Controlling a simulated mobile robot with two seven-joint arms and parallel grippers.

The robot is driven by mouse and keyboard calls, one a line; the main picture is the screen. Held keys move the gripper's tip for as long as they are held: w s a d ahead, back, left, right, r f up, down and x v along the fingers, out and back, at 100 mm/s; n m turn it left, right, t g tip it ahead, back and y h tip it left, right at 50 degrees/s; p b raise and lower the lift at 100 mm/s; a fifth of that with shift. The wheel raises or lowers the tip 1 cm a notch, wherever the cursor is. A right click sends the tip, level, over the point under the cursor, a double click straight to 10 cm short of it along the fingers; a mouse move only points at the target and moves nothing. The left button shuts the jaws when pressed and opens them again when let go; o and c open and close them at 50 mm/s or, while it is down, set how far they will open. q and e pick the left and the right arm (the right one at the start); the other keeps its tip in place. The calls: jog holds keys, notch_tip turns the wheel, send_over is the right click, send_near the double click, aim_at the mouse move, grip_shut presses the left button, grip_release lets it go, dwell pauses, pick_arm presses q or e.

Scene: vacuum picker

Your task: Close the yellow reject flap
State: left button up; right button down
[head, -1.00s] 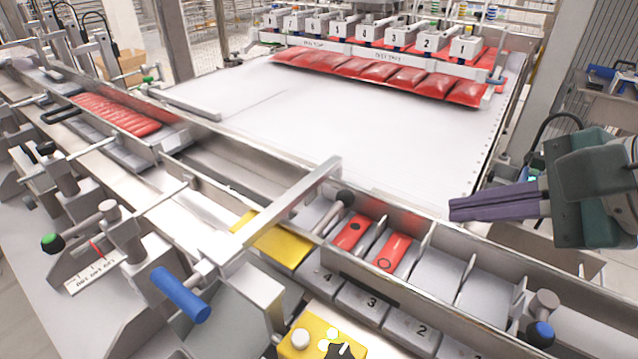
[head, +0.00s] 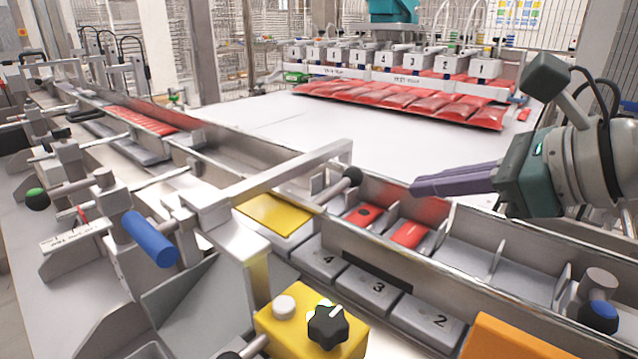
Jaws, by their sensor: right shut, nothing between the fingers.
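The yellow reject flap (head: 275,213) is a flat yellow plate in the channel, left of the red-pouch compartments. It looks roughly level, but I cannot tell its exact angle. A lever with a black ball knob (head: 351,177) stands beside it, to its right. My right gripper (head: 416,187) has long purple fingers, shut and empty. It points left above the compartments, to the right of the black knob and apart from it in the picture. The flap's far edge is partly hidden by the metal crossbar. My left gripper is not in view.
A metal crossbar (head: 265,182) spans the channel behind the flap. Red pouches lie in two compartments (head: 411,233). A blue handle (head: 150,239) and a yellow control box (head: 272,325) with a black knob stand in front. The white conveyor (head: 260,125) behind is largely clear.

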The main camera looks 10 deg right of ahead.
jog(key=b+x, duration=0.2)
jog(key=x, duration=0.7)
jog(key=shift+w+a+f+b, duration=0.15)
jog(key=shift+w+f+b, duration=0.05)
jog(key=shift+w+b, duration=0.15)
jog(key=shift+r, duration=0.1)
jog(key=shift+r+p, duration=0.3)
jog(key=shift+p, duration=0.3)
jog(key=shift+r+n+t+h, duration=0.1)
jog(key=shift+n+t+h, duration=0.2)
